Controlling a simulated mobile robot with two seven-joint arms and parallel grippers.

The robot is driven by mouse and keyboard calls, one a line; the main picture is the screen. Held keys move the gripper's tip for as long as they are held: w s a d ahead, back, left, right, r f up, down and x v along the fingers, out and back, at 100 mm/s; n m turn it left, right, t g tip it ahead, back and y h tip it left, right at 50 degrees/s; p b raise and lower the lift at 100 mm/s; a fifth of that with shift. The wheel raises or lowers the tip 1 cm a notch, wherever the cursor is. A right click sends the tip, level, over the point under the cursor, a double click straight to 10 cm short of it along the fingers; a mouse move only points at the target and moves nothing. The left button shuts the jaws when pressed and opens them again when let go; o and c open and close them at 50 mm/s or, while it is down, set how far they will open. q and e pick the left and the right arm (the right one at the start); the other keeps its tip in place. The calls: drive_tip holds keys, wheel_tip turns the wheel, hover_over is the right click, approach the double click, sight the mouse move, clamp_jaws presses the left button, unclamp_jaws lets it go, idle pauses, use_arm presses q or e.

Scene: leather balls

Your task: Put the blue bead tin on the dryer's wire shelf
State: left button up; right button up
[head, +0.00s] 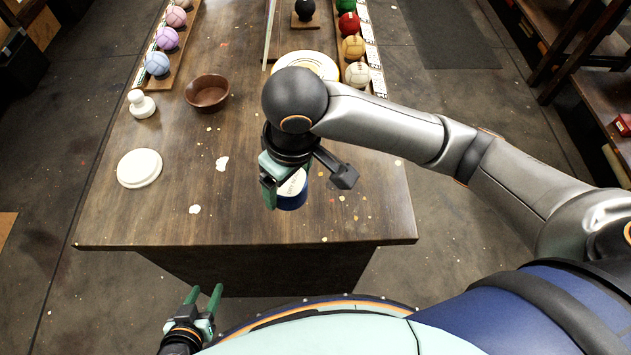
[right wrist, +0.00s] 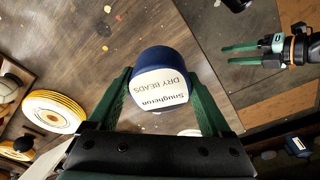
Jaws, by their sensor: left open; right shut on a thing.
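My right gripper (head: 287,184) is shut on the blue bead tin (head: 292,201) above the near part of the wooden table. A round white and yellow piece (head: 307,64) stands behind the right arm, partly hidden. I cannot make out a wire shelf or tell whether this is the dryer.
On the table (head: 230,225) are a white disc (head: 140,168), a white knobbed piece (head: 142,104) and a brown bowl (head: 207,92). Coloured balls stand on racks at the back left (head: 168,38) and back right (head: 350,25). The near middle of the table is mostly clear, with pale scraps.

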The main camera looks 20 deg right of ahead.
drive_tip(key=s+a+r+n+b, duration=0.1)
drive_tip(key=s+a+r+n, duration=0.1)
drive_tip(key=a+r+n, duration=0.15)
drive_tip(key=shift+n+y, duration=0.25)
drive_tip(key=shift+y, duration=0.05)
drive_tip(key=w+d+f+b, duration=0.1)
drive_tip(key=w+d+f, duration=0.3)
drive_tip(key=w+d, duration=0.1)
drive_tip(key=w+d+f+b, duration=0.1)
drive_tip(key=w+d+f, duration=0.1)
drive_tip(key=d+f, duration=0.1)
drive_tip(key=shift+w+d+b, duration=0.25)
drive_tip(key=shift+b, duration=0.05)
drive_tip(key=shift+w+d+f, duration=0.2)
drive_tip(key=shift+d+f, duration=0.05)
drive_tip(key=shift+f, duration=0.15)
drive_tip(key=f, duration=0.2)
drive_tip(key=d+f+b, duration=0.1)
drive_tip(key=shift+w+d+f, duration=0.1)
drive_tip(key=shift+w+f, duration=0.3)
drive_tip(key=shift+f, duration=0.35)
use_arm(q)
drive_tip(key=shift+h, duration=0.3)
drive_tip(key=d+f, duration=0.1)
drive_tip(key=w+d+f, duration=0.1)
drive_tip(key=f, duration=0.1)
drive_tip(key=shift+w+f, duration=0.1)
drive_tip(key=shift+w, duration=0.05)
